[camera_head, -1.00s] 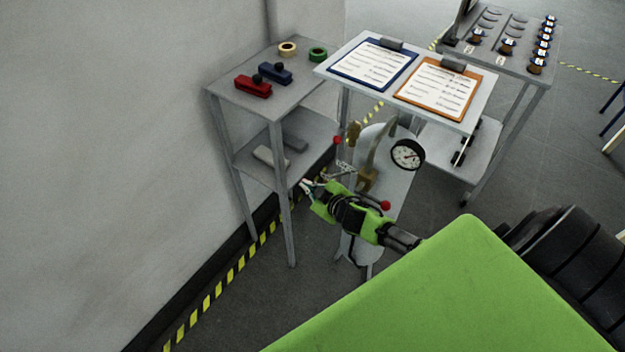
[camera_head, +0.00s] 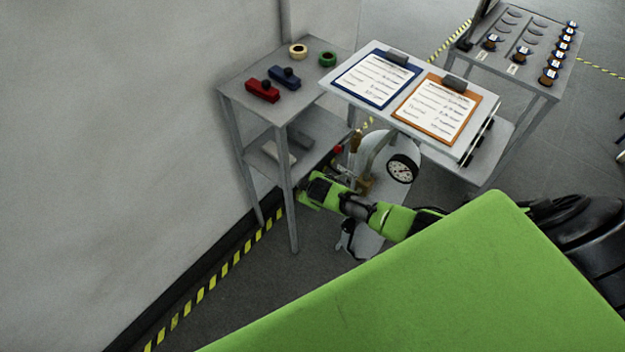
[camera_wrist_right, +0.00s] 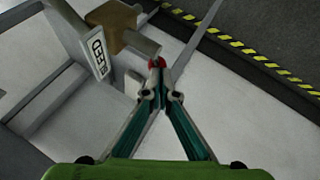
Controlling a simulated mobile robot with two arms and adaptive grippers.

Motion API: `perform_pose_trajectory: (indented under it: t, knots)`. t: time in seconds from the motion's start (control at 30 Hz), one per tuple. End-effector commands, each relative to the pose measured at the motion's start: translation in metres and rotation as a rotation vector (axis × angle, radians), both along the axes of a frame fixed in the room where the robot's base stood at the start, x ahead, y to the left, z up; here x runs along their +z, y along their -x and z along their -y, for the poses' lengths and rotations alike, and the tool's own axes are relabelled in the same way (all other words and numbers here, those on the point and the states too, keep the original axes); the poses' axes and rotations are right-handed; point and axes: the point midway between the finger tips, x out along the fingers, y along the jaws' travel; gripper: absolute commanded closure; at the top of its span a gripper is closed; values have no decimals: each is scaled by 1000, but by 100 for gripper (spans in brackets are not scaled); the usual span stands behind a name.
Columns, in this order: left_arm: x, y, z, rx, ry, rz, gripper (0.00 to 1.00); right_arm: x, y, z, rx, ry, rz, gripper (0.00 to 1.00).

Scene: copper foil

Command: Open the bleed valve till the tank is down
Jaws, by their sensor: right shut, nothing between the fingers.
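The pale tank (camera_head: 407,142) stands under the clipboard table, with a round dial gauge (camera_head: 402,169) on it; I cannot read the needle. A brass fitting (camera_head: 356,141) and a red knob (camera_head: 338,149) show beside it. My right arm crosses in front, its green wrist near the shelf post. In the right wrist view a brass valve block (camera_wrist_right: 118,25) carries a stub and a white BLEED label (camera_wrist_right: 95,58), seen turned. My right gripper (camera_wrist_right: 157,66) is shut and empty, just beside the stub's end. Red shows at its fingertips; I cannot tell whether a knob lies behind. My left gripper is out of view.
A grey shelf stand (camera_head: 245,98) by the wall holds red and blue blocks and two tape rolls. A table (camera_head: 485,125) with two clipboards overhangs the tank. Yellow-black striped edging (camera_head: 210,288) runs along the wall's foot. Another table stands at the back right.

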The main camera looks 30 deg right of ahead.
Motion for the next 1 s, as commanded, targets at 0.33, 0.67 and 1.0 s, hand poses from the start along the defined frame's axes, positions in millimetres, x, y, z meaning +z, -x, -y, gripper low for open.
perform_pose_trajectory:
  t: [0.33, 0.67, 1.0]
  knots:
    - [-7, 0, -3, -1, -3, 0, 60, -13, 0, -2, 0, 76, -192, 100]
    - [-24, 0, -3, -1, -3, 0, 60, -21, 2, -1, 0, 139, -345, 100]
    - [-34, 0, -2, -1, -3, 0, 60, -24, 5, 0, 0, 178, -438, 100]
